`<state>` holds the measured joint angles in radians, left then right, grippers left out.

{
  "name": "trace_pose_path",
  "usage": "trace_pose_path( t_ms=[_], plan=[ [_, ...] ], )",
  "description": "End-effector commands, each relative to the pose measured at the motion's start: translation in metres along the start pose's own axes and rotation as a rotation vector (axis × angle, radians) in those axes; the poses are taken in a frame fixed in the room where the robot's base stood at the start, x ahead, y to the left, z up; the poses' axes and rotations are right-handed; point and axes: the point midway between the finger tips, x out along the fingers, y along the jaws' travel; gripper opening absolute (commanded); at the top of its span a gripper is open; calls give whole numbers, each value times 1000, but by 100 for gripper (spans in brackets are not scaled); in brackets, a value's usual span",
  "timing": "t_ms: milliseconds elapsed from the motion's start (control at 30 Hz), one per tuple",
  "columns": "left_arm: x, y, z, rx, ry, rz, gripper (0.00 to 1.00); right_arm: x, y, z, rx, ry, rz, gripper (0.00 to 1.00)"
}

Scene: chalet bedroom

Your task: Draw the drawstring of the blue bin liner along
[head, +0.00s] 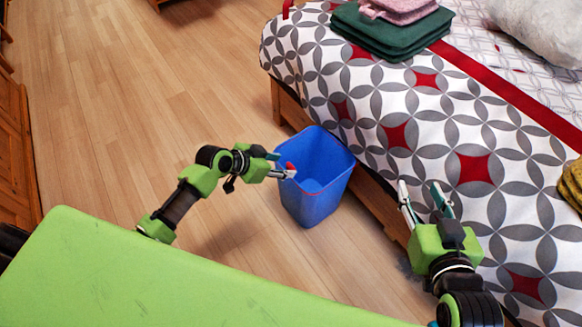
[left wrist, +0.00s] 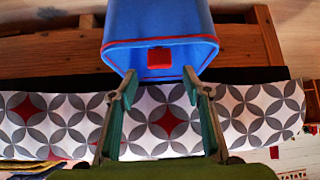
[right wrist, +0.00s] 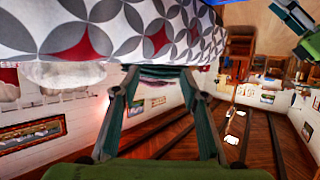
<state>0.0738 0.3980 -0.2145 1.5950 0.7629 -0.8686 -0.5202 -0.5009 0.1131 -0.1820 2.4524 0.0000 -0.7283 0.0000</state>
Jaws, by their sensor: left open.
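The blue bin (head: 318,190) stands upright on the floor against the side of the bed. Its blue liner cannot be told apart from the bin wall. A thin red drawstring runs along the rim, with a red tab (left wrist: 159,58) on it; the tab also shows in the head view (head: 290,166). My left gripper (head: 284,174) is at the bin's near-left rim. In the left wrist view its open fingers (left wrist: 159,74) point at the tab, one to each side; I cannot tell whether they touch it. My right gripper (head: 420,188) is open and empty beside the bed.
The bed (head: 425,108) with a patterned cover fills the right side, close beside the bin and my right gripper. Folded green cloths (head: 385,38) and a pink one (head: 400,9) lie on it. The wooden floor (head: 150,90) left of the bin is clear.

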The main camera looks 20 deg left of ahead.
Motion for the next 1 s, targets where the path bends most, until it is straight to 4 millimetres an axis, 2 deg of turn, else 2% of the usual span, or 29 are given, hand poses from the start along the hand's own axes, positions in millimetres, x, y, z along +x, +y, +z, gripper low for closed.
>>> trace_pose_path(
  t_ms=[200,500,700,1000],
  plan=[
    [24,0,1,-1,1,1,44,2,-6,-43,1,203,-12,40],
    [47,0,1,0,0,0,44,-10,-12,-96,6,450,-27,40],
    [55,0,0,1,0,0,44,-18,-14,-113,8,535,-31,40],
    [56,0,0,1,0,0,44,-20,-15,-117,8,554,-32,40]
  ],
)
